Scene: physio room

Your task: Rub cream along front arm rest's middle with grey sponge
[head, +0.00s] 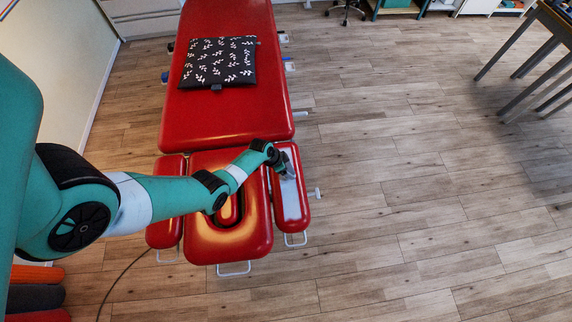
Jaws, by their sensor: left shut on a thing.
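A red padded treatment table carries two narrow arm rests, one on each side of the face-hole headpiece (201,247). The arm rest at the right (303,219) has a pale grey-white strip, looking like cream (290,201), along its middle. My left gripper (284,169) is over the upper part of this arm rest, shut on a small grey thing that looks like the grey sponge (289,174). The sponge is low over the strip and seems to touch it; the exact contact is too small to tell. The other arm rest (164,232) is partly behind my arm. My right gripper is out of view.
A dark cushion with white leaves (219,62) lies on the main red pad (224,122). Coloured rolls (36,297) lie at the lower left. A grey-legged table (530,52) stands at the upper right. The wooden floor right of the arm rest is clear.

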